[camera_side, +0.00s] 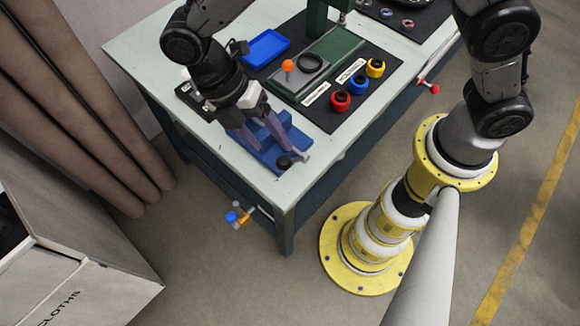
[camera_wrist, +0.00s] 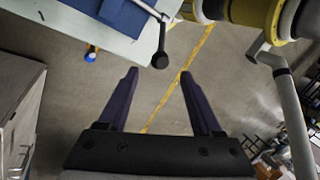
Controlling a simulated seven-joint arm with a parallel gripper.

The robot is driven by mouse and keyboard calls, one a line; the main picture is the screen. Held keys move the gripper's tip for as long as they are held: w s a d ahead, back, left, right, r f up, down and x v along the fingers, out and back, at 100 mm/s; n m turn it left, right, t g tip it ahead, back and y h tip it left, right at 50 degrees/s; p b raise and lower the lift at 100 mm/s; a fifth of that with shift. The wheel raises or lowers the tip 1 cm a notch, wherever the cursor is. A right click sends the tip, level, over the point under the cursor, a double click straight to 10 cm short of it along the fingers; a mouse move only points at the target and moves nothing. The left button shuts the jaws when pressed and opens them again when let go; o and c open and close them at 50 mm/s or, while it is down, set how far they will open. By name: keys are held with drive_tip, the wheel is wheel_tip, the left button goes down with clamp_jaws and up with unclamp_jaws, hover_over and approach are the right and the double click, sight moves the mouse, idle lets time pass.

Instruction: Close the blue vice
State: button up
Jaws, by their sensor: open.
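The blue vice (camera_side: 268,155) sits at the near corner of the pale table in the side view; part of it shows at the top of the wrist view (camera_wrist: 124,14). Its metal lever ends in a black knob, seen in the wrist view (camera_wrist: 160,60) and the side view (camera_side: 284,162). My gripper (camera_wrist: 159,72) has two dark purple fingers spread apart with nothing between them. In the wrist view the knob appears just above the gap between the fingertips; contact cannot be told. In the side view the fingers reach down over the vice and partly hide it.
A black mat holds a green press (camera_side: 318,62), a red (camera_side: 341,101), a blue (camera_side: 358,85) and a yellow part (camera_side: 375,67). A blue tray (camera_side: 265,48) lies behind. Open floor lies beyond the table edge.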

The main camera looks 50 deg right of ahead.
sight(293, 161)
drive_tip(key=x, duration=1.1)
drive_tip(key=shift+s, duration=0.1)
clamp_jaws()
drive_tip(key=shift+r, duration=0.1)
idle(1.0)
